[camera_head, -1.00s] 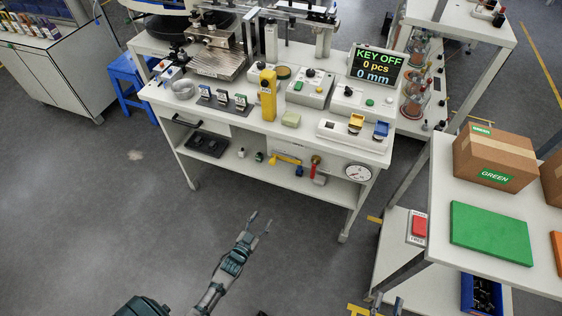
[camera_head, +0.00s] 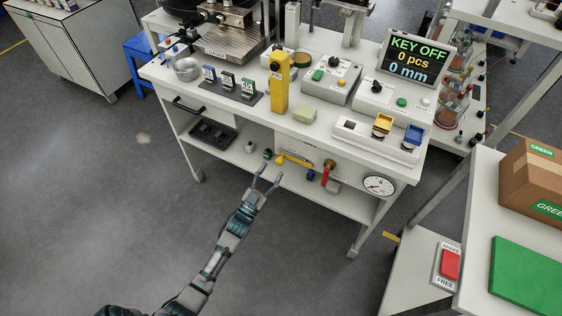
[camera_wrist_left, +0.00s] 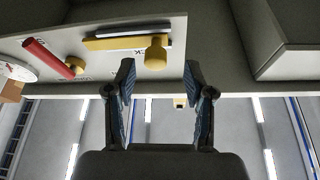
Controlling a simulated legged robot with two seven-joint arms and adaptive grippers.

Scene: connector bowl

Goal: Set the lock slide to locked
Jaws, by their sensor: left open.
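The lock slide appears to be the yellow knob (camera_head: 281,160) with a yellow bar (camera_head: 296,160) on the front panel below the bench top. In the left wrist view, the knob (camera_wrist_left: 156,53) and bar (camera_wrist_left: 112,43) sit by partly hidden lettering ending in "CK". The knob is at the left end of the bar in the head view. My left gripper (camera_head: 267,180) is open and empty, in front of and just below the knob. In the left wrist view, the gripper (camera_wrist_left: 159,75) has its fingers either side of the knob's line, apart from it. My right gripper is out of view.
A red lever (camera_head: 327,172) and a round gauge (camera_head: 378,186) are right of the slide. A black tray (camera_head: 212,134) lies on the lower shelf. The bench top (camera_head: 232,115) overhangs the panel. A display (camera_head: 418,58) reads "KEY OFF". A red switch (camera_head: 450,265) is at right.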

